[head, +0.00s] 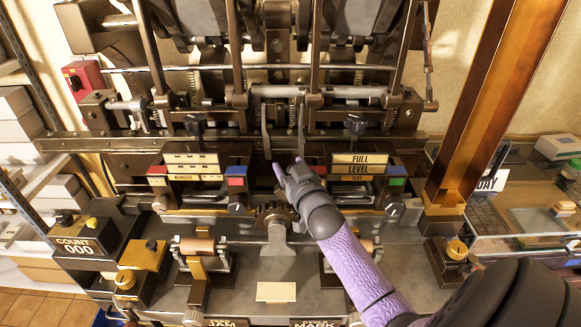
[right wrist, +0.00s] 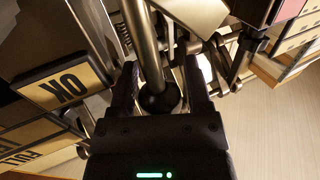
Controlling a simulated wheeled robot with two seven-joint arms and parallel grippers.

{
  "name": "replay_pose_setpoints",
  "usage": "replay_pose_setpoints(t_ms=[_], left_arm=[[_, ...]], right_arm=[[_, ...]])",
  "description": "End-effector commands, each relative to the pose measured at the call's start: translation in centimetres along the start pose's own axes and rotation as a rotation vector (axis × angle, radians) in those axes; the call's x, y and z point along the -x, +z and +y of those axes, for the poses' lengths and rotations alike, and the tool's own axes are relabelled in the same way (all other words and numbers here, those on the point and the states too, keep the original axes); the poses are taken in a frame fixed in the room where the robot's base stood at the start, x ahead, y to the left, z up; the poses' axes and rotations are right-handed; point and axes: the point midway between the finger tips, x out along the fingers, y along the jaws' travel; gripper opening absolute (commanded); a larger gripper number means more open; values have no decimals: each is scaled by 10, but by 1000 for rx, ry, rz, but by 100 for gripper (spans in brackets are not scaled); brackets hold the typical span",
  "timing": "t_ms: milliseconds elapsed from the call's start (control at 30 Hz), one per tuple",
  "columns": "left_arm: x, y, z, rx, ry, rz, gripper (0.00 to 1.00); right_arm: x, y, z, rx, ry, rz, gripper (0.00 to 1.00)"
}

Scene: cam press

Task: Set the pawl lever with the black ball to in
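The pawl lever's grey rod (right wrist: 150,45) comes down from the top of the right wrist view and ends in the black ball (right wrist: 160,98). The ball sits between the two dark fingers of my right gripper (right wrist: 161,85), close to the palm. The fingers are apart on either side of it; firm contact is not clear. In the head view my right gripper (head: 288,167) reaches up to the middle of the press, below two thin levers (head: 300,128). The ball is hidden there by my gripper. My left gripper is not in view.
Label blocks stand left (head: 192,165) and right (head: 360,163) of my gripper. A toothed wheel (head: 275,214) sits just below it. A brown post (head: 490,100) stands at right, and a counter box (head: 85,240) at lower left. Frame rods crowd the space above.

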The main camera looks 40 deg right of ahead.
Motion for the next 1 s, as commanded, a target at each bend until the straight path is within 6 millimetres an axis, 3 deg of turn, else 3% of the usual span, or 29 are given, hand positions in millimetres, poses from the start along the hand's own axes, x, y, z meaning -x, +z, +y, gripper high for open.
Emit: replay_pose_setpoints(t_ms=[33,267,300,767,1000], left_arm=[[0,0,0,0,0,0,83],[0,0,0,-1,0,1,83],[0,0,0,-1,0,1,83],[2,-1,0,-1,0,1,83],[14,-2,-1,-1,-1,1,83]], right_arm=[[0,0,0,0,0,0,51],[0,0,0,0,0,0,2],[0,0,0,0,0,0,0],[0,0,-2,18,0,-9,0],[-4,-1,-10,128,0,-54,0]])
